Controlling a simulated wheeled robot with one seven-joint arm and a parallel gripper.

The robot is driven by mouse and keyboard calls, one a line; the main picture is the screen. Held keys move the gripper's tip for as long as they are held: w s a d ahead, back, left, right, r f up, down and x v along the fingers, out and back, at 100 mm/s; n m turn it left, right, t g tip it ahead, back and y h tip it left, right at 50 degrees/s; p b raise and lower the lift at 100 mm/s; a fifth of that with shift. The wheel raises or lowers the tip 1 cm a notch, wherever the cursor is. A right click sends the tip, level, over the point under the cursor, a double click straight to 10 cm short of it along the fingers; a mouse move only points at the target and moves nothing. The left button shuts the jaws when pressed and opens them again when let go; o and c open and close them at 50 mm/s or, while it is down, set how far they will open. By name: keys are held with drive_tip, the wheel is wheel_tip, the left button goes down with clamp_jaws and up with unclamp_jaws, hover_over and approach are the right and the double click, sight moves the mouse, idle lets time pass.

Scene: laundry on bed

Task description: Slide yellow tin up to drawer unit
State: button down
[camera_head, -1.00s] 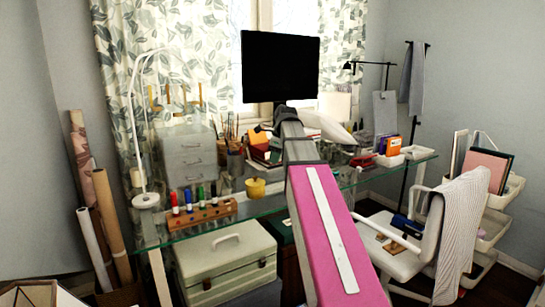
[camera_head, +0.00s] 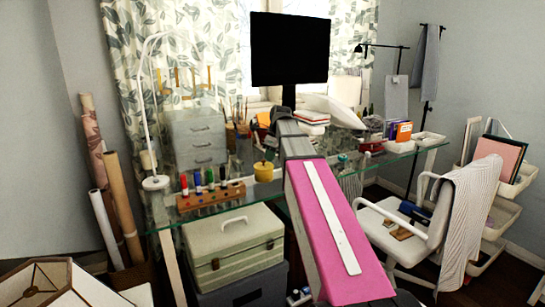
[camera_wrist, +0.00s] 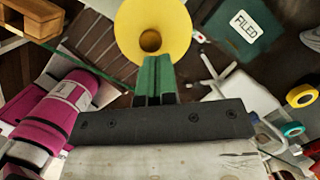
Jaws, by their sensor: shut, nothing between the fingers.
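The yellow tin (camera_head: 263,172) stands upright near the front of the glass desk, right of the marker rack. In the wrist view the tin (camera_wrist: 150,22) shows from above, with its round opening visible. The grey drawer unit (camera_head: 197,141) stands farther back on the desk, left of the tin, with a gap between them. My gripper (camera_wrist: 155,66) is shut and empty, its green fingertips at the near edge of the tin. I cannot tell if they touch it. In the head view my gripper is small and partly hidden by my arm.
A wooden rack of coloured markers (camera_head: 211,196) lies along the desk's front, left of the tin. A white lamp (camera_head: 156,183) stands at the left end. Brushes and books crowd the back. A green-grey case (camera_head: 235,247) sits below the glass.

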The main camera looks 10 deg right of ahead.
drive_tip(key=w+a, duration=0.5)
drive_tip(key=a, duration=0.4)
drive_tip(key=w+a, duration=0.5)
drive_tip(key=a, duration=0.4)
drive_tip(key=shift+a, duration=0.2)
